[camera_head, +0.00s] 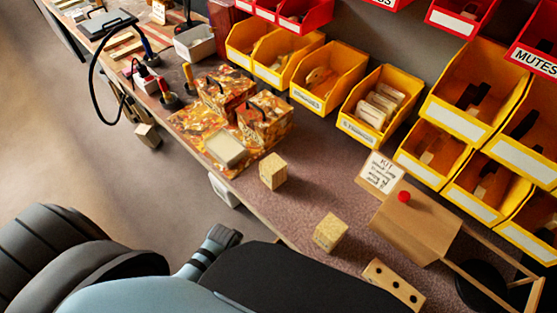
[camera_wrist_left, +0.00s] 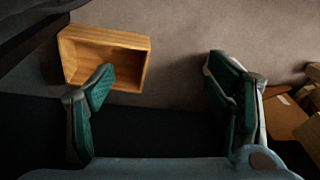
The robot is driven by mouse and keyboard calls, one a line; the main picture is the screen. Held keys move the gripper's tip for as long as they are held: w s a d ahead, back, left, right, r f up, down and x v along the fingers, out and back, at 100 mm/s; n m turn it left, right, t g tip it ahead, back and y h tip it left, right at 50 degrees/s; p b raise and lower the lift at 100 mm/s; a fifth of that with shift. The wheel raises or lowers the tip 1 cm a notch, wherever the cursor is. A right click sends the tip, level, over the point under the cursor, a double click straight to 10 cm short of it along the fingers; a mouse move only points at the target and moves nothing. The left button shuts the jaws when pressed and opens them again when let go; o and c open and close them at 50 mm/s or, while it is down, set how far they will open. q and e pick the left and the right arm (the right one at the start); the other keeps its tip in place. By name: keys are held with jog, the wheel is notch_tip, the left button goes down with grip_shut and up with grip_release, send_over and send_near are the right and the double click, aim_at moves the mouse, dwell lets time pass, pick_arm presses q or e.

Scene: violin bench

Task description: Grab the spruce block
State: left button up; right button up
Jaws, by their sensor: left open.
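Two pale wooden blocks stand apart on the bench top in the head view, one near the middle (camera_head: 273,172) and one nearer to me (camera_head: 331,233). Both are roughly cube-shaped; I cannot tell which is spruce. A longer pale block with dark holes (camera_head: 393,286) lies at the near edge, partly hidden. In the left wrist view my left gripper (camera_wrist_left: 162,72) is open, its green-padded fingers wide apart with nothing between them. An open wooden box (camera_wrist_left: 72,58) is beyond its left finger. My right gripper is not in view.
Yellow bins (camera_head: 357,128) line the back of the bench. Patterned boxes (camera_head: 265,122) stand left of the blocks. A wooden stand with a red knob (camera_head: 415,222) and a small sign (camera_head: 382,172) are at the right. Bench top around the two blocks is clear.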

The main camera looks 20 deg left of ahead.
pick_arm(q)
jog(key=w+r+p, duration=0.1)
jog(key=w+r, duration=0.2)
jog(key=r, duration=0.4)
jog(key=w+r+p, duration=0.2)
jog(key=w+r, duration=0.1)
jog(key=r, duration=0.4)
notch_tip(320, 180, up, 21)
jog(key=m+g+p, duration=0.2)
jog(key=m, duration=0.2)
send_over(273, 163)
jog(key=shift+h, duration=0.4)
notch_tip(273, 163, down, 14)
jog(key=b, duration=0.2)
jog(key=shift+s+r+b, duration=0.1)
jog(key=shift+r+b, duration=0.1)
jog(key=shift+b, duration=0.1)
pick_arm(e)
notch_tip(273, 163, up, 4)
pick_arm(q)
jog(key=c, duration=1.3)
jog(key=shift+r, duration=0.15)
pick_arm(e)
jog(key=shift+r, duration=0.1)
